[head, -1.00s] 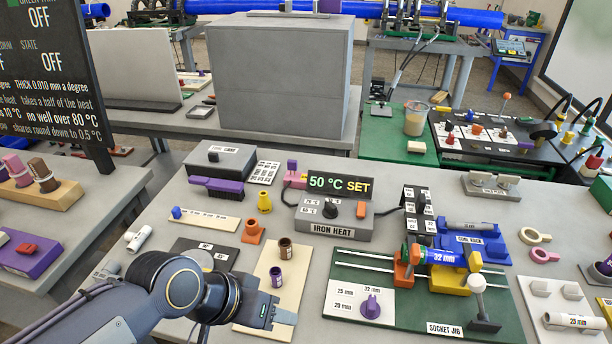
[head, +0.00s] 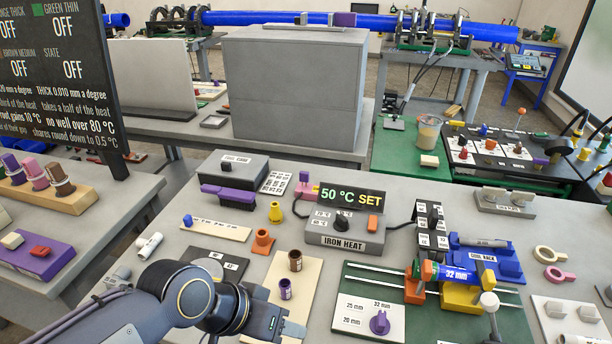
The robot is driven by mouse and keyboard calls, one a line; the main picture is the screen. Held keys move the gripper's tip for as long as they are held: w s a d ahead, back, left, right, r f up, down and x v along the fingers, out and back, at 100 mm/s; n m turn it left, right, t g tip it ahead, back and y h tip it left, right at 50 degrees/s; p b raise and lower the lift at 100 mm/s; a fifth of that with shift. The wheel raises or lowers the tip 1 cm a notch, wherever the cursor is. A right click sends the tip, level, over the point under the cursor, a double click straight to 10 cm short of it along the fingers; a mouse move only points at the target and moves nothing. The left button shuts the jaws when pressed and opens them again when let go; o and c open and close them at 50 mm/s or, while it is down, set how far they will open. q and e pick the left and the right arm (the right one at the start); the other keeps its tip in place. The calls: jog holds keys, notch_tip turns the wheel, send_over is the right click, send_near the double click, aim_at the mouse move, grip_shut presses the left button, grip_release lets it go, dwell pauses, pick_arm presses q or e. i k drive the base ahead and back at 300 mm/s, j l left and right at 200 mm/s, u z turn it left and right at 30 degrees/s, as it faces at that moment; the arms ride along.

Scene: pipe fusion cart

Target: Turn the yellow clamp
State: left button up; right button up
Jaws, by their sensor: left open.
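The socket jig (head: 358,333) is a green board at the lower right of the head view. A yellow clamp block (head: 460,297) sits on it, under a blue pipe piece marked 32 mm (head: 454,274). An orange clamp block (head: 414,291) stands to its left on the rails. A pale ball-topped lever (head: 489,301) stands upright in front of the yellow block and partly covers its right side. My left gripper (head: 272,322) is open and empty over the cream board, well to the left of the jig. My right gripper is out of view.
The iron heat box (head: 345,240) reads 50 °C SET and stands behind the jig. Brown (head: 295,260) and purple (head: 285,288) sockets stand close by my left gripper. A purple knob (head: 380,321) sits on the jig's front left. A blue cool rack (head: 502,268) is behind the clamps.

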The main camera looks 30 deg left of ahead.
aim_at(487, 280)
jog(key=l+u, duration=1.05)
jog(key=k+l, duration=0.05)
jog(key=l, duration=0.05)
